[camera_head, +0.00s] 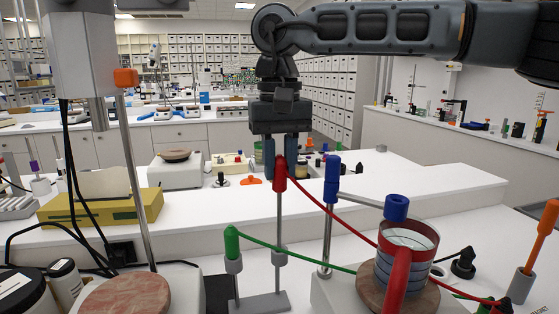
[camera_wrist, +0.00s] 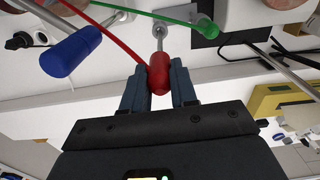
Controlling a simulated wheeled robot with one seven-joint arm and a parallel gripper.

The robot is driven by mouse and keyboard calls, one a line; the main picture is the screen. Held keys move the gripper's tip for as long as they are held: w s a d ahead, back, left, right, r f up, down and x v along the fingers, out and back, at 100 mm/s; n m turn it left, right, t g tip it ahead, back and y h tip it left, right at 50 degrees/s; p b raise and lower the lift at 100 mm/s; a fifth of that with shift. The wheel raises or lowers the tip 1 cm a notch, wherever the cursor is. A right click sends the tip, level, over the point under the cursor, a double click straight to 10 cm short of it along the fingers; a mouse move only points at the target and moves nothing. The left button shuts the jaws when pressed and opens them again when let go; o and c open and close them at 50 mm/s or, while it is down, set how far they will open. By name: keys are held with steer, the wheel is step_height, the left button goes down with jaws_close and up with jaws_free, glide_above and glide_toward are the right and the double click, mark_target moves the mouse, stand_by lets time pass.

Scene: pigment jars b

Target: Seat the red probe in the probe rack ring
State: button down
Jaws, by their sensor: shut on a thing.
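My gripper (camera_head: 280,163) is shut on the red handle of the red probe (camera_head: 280,178) and holds it upright. Its thin metal shaft runs down to a grey ring (camera_head: 279,258) on the probe rack (camera_head: 258,304). I cannot tell whether the tip is inside the ring or just above it. The wrist view shows the red probe (camera_wrist: 160,78) between the fingertips (camera_wrist: 159,88), with its shaft pointing at the ring. The green probe (camera_head: 232,244) sits in the rack's other holder, left of the red one. A red cable runs from the red handle toward the right.
A blue-topped metal post (camera_head: 331,180) stands close right of the probe. A beaker-like vessel (camera_head: 408,250) stands right on a round wooden pad. Left are a metal stand rod (camera_head: 136,180) and a yellow box (camera_head: 100,210).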

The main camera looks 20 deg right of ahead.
mark_target(280, 191)
steer(key=shift+f+b, duration=3.5)
steer(key=shift+f, duration=2.65)
steer(key=c, duration=0.8)
jaws_free()
steer(key=shift+r, duration=3.9)
